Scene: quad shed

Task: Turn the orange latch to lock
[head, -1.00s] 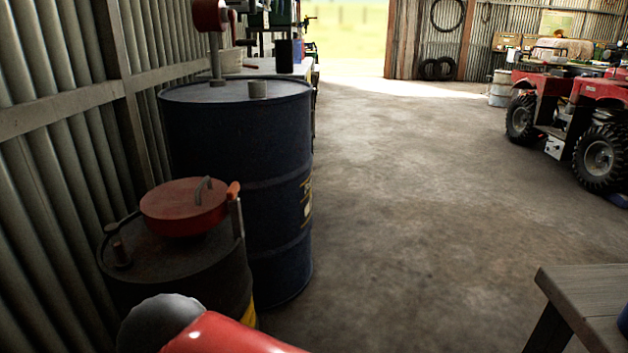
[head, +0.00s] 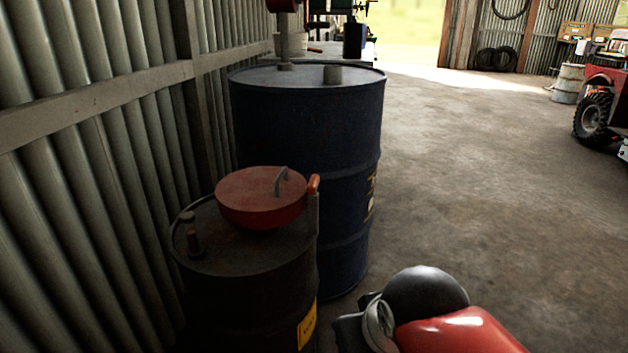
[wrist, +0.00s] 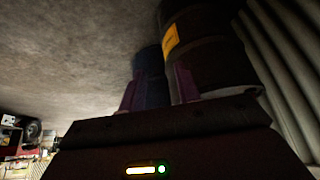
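The orange latch (head: 314,184) is a small orange-tipped handle on a grey strip at the right side of a round red lid (head: 262,196). The tip points up. The lid has a grey handle and sits on a dark drum (head: 245,285), which has a yellow label. My gripper (wrist: 158,88) shows in the wrist view as two purple-looking fingers with a gap between them, empty. The drum (wrist: 212,45) is beyond the fingers there, apart from them. The latch is not visible in the wrist view. My fingers cannot be made out in the head view.
A taller blue drum (head: 300,120) stands right behind the dark drum. A corrugated wall (head: 90,200) runs close along the left. Concrete floor (head: 480,180) is open to the right. A red quad bike (head: 600,100) is at the far right.

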